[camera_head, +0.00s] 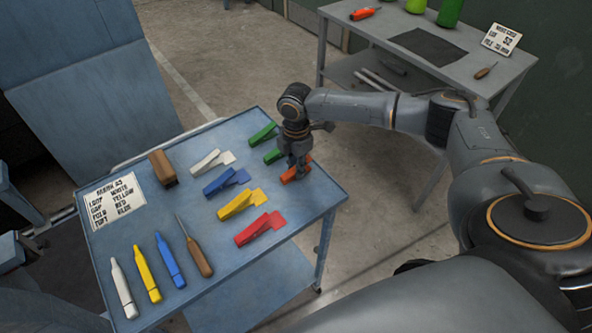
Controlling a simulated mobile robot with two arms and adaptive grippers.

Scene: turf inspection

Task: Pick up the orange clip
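The orange clip (288,177) lies near the right rear edge of the blue table, partly hidden by my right gripper. My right gripper (298,172) reaches down onto it from above, with its dark fingers at the clip. I cannot tell whether the fingers are closed on it or just around it. The clip appears to be still at table height. My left gripper is not in view.
Green pieces (263,133) lie close behind the gripper. White (206,161), blue (220,182), yellow (236,204) and red (253,229) clips line the blue table (212,235). Several markers, an awl (200,258), a brown block (162,168) and a sign (114,201) are left. A grey bench (350,37) stands behind.

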